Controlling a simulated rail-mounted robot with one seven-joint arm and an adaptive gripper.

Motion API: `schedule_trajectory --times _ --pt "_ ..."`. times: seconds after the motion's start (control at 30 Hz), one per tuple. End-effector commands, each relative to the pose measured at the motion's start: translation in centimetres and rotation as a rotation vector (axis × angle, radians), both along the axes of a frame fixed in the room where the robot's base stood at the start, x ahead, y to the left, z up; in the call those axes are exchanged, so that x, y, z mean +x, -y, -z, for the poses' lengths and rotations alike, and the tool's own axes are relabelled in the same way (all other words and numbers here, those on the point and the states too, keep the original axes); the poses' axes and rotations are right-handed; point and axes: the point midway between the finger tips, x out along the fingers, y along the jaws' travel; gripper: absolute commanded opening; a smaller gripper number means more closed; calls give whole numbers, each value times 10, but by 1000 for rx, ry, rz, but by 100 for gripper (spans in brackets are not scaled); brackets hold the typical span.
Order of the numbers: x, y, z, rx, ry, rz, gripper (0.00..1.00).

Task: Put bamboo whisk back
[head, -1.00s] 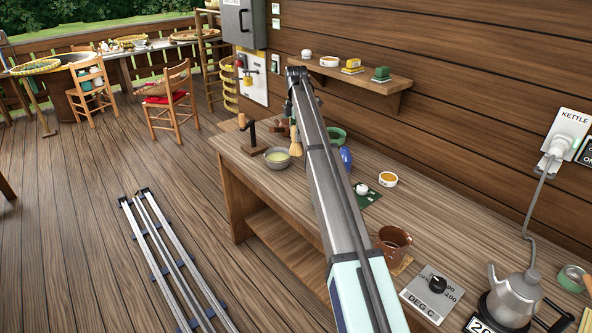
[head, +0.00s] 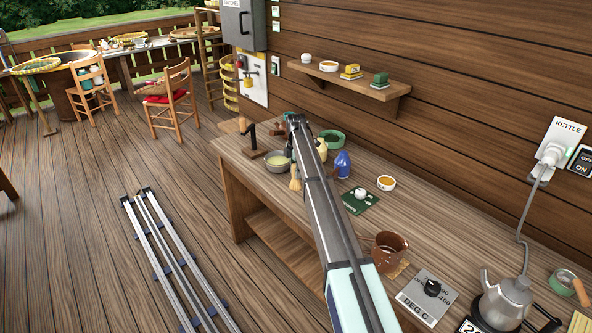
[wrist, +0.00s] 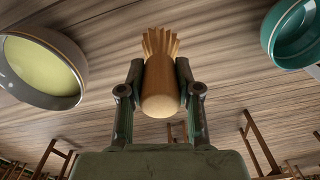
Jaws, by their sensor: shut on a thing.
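The bamboo whisk (head: 295,177) hangs under the end of my arm in the head view, just right of the grey bowl. In the wrist view the whisk (wrist: 162,82) is between the two fingers of my gripper (wrist: 160,78). Its blunt handle end faces the camera and its splayed tines point away. My gripper is shut on the whisk handle. In the head view my gripper (head: 289,150) is small and partly hidden by my arm. I cannot tell whether the tines touch the table. No whisk stand can be made out clearly.
The grey bowl of pale yellow-green liquid (head: 277,161) stands left of the whisk. A green bowl (head: 332,138), a cream item (head: 321,149) and a blue item (head: 343,163) stand to the right. A brown jug (head: 389,252) and kettle (head: 507,298) are nearer.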

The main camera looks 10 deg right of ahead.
Motion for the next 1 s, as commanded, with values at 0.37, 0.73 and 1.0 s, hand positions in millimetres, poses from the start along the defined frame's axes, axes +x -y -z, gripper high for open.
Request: schedule_trajectory --times 0.37,0.73,1.0 --pt "0 0 6 0 0 0 7" --pt "0 0 6 0 0 0 58" --pt "1 0 -4 0 2 0 58"
